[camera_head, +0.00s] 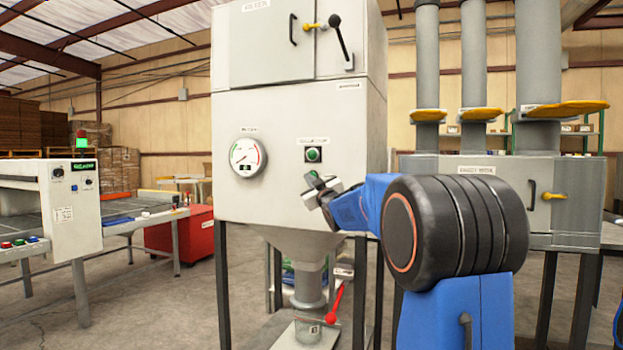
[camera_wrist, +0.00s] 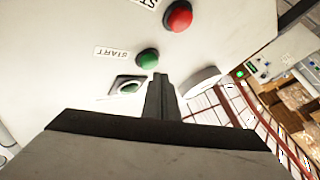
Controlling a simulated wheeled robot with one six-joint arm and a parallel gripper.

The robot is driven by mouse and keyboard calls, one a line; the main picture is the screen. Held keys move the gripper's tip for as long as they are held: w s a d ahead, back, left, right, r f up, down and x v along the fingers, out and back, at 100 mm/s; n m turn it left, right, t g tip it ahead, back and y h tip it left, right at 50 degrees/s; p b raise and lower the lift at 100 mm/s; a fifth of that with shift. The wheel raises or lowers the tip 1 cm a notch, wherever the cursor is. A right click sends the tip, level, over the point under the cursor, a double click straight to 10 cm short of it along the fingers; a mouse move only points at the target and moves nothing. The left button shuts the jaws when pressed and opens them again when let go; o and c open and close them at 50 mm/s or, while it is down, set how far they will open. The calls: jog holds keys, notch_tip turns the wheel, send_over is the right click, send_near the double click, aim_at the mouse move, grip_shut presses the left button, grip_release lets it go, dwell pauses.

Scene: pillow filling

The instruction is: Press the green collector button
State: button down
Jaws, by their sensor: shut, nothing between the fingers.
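The green collector button (camera_head: 313,155) is in a dark square plate on the front of the light grey cabinet (camera_head: 280,190), under a small label. My gripper (camera_head: 318,182) is just below it in the head view, fingers shut and empty. In the wrist view, a green button in a square frame (camera_wrist: 129,87) is at the left of my shut fingers (camera_wrist: 160,78), partly hidden by my gripper. A green button labelled START (camera_wrist: 148,59) and a red button (camera_wrist: 178,16) lie past the fingertips. I cannot tell whether the fingers touch the panel.
A round gauge (camera_head: 247,157) sticks out of the cabinet left of the button; its rim appears right of the fingers in the wrist view (camera_wrist: 202,80). A lever handle (camera_head: 341,40) juts out above. A red-handled valve (camera_head: 335,302) is below.

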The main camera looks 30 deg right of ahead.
jog(key=shift+w+d, duration=0.15)
jog(key=shift+w+d, duration=0.15)
jog(key=shift+d, duration=0.05)
dwell(0.3)
jog(key=shift+w+d, duration=0.3)
jog(key=shift+d, duration=0.1)
dwell(1.0)
jog(key=shift+a, duration=0.1)
jog(key=shift+s+a, duration=0.6)
jog(key=shift+a, duration=0.05)
dwell(0.4)
jog(key=s+a, duration=0.1)
jog(key=a, duration=0.1)
jog(key=s+a, duration=0.2)
dwell(0.5)
dwell(0.6)
